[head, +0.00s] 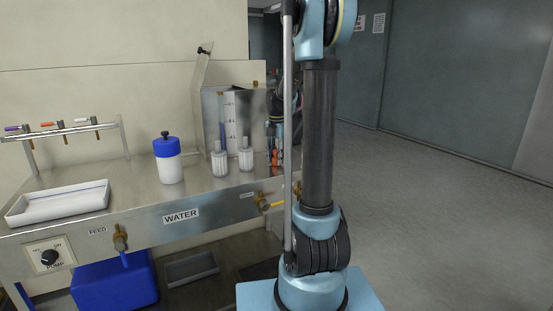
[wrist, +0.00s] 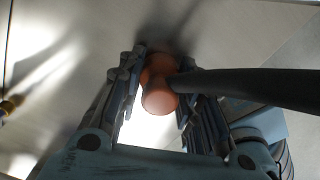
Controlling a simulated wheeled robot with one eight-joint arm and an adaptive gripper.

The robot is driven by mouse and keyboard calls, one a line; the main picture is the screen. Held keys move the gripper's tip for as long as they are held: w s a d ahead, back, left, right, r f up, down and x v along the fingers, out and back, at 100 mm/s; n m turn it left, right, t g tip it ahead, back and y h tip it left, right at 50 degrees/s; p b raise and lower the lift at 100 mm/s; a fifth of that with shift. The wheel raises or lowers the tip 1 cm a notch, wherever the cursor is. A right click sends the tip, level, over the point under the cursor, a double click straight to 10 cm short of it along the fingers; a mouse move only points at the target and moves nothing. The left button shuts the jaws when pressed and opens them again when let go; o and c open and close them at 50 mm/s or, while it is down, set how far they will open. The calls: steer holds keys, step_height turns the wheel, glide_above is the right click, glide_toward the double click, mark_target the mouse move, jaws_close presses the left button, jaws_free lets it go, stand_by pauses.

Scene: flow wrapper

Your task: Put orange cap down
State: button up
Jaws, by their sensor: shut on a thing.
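The orange cap (wrist: 158,92) sits between the fingers of my gripper (wrist: 161,70) in the wrist view, with a finger against each side. A rounded end of it faces the camera. In the head view my gripper (head: 275,135) is at the right end of the steel bench, partly hidden behind my own arm. A small patch of orange (head: 275,157) shows just below it, low over the bench top. I cannot tell whether the cap touches the bench.
The steel bench (head: 130,190) holds a white tray (head: 60,203), a blue-topped white bottle (head: 168,165), two small ribbed clear containers (head: 232,160) and an upright steel box (head: 213,115). A rail with coloured-handled taps (head: 60,132) stands at the left. Open floor lies to the right.

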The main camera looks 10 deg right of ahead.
mark_target(277, 150)
steer(key=o, duration=1.2)
steer(key=shift+o, duration=0.2)
step_height(277, 150, up, 11)
steer(key=shift+r, duration=0.5)
steer(key=s+f+m, duration=0.6)
steer(key=s+m, duration=0.2)
steer(key=s, duration=0.3)
steer(key=s+f+m+t, duration=0.1)
steer(key=s+f+m, duration=0.6)
steer(key=s, duration=0.5)
steer(key=s+f+m+t, duration=0.1)
steer(key=s+f+m, duration=0.5)
steer(key=s+m, duration=0.4)
steer(key=shift+s+f+m, duration=0.3)
steer(key=shift+s+m, duration=0.1)
steer(key=shift+s, duration=0.5)
